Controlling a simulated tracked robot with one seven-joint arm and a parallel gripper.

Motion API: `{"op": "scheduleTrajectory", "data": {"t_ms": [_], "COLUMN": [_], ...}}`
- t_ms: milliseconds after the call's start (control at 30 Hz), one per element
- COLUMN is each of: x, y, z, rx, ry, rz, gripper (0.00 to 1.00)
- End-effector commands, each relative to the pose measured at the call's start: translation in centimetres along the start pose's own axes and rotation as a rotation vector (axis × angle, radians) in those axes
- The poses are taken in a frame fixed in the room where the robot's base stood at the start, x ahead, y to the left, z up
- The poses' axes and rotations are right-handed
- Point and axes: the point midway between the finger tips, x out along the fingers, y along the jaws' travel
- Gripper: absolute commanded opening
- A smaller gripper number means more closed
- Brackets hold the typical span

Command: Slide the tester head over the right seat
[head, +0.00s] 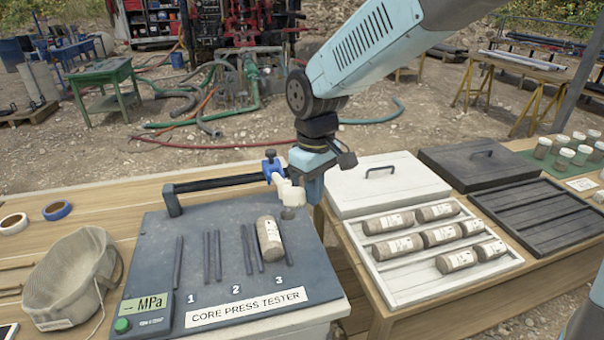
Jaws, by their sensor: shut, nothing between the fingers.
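The core press tester (215,265) is a dark grey board with numbered seats 1, 2 and 3 between dark bars. A labelled core (269,240) lies in the right seat, number 3. The tester head (272,166) is blue and white with a dark knob, on the black rail (220,183) along the board's back. It is near the rail's right part, about behind the core's far end. My gripper (313,198) is shut and points down just right of the head, close against it. I cannot tell whether they touch. The head's lower part is partly hidden.
A white tray (385,285) with several labelled cores stands to the right, with a white lid (350,195) behind it. A dark slatted tray (545,235) is further right.

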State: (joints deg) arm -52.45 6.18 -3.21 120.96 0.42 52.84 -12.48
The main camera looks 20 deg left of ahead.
Motion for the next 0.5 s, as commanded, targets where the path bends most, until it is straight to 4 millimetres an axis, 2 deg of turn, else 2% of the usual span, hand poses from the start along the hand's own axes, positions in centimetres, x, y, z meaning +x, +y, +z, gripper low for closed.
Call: {"op": "scheduleTrajectory", "data": {"t_ms": [500], "x": [0.1], "y": [-1.8], "z": [-1.1], "rx": [-0.002], "ry": [-0.001], "rz": [0.000], "gripper": [0.00]}}
